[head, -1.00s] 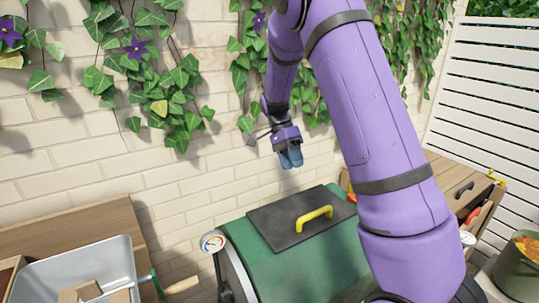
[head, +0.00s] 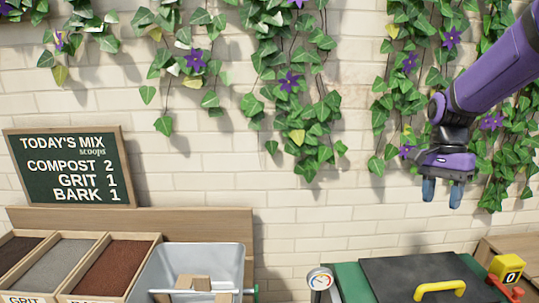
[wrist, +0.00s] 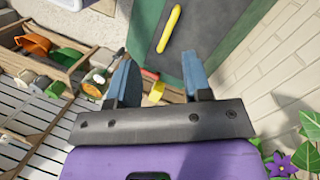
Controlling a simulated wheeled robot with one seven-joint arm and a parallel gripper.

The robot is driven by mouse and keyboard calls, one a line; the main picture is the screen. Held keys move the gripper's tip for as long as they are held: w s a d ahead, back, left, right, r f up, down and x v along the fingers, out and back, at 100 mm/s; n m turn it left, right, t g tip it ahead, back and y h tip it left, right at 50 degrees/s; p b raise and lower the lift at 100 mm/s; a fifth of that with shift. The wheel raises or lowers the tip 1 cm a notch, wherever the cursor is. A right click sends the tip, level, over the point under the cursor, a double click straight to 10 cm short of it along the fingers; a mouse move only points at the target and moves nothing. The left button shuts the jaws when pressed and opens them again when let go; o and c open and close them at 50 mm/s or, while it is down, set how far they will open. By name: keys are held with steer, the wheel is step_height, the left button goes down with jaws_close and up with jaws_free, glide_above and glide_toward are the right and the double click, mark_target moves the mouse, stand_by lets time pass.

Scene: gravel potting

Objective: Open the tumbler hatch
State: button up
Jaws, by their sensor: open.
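The green tumbler (head: 349,284) stands at the lower right of the head view, cut off by the bottom edge. Its dark grey hatch (head: 400,272) lies shut on top, with a yellow bar handle (head: 440,288) on it. My gripper (head: 442,196) is open and empty, pointing down well above the hatch. In the wrist view, its two blue fingers (wrist: 158,75) are apart. The yellow handle (wrist: 169,28), the hatch (wrist: 196,28) and the green body (wrist: 145,22) show beyond them, with nothing touching.
A round gauge (head: 320,279) sits at the tumbler's left end. A yellow counter (head: 508,270) reading 0 is at its right. Left are a grey tub (head: 222,258), bins of mix and a chalkboard (head: 68,167). The ivy-hung brick wall (head: 230,180) stands behind.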

steer(key=s+a+r+n+t, duration=0.3)
steer(key=s+r+n+t, duration=0.1)
steer(key=s, duration=0.5)
steer(key=s+a+r+n+t, duration=0.3)
steer(key=s+n, duration=0.4)
steer(key=s, duration=0.3)
steer(key=shift+s+r+t, duration=0.15)
steer(key=shift+r+t, duration=0.25)
steer(key=shift+t, duration=0.1)
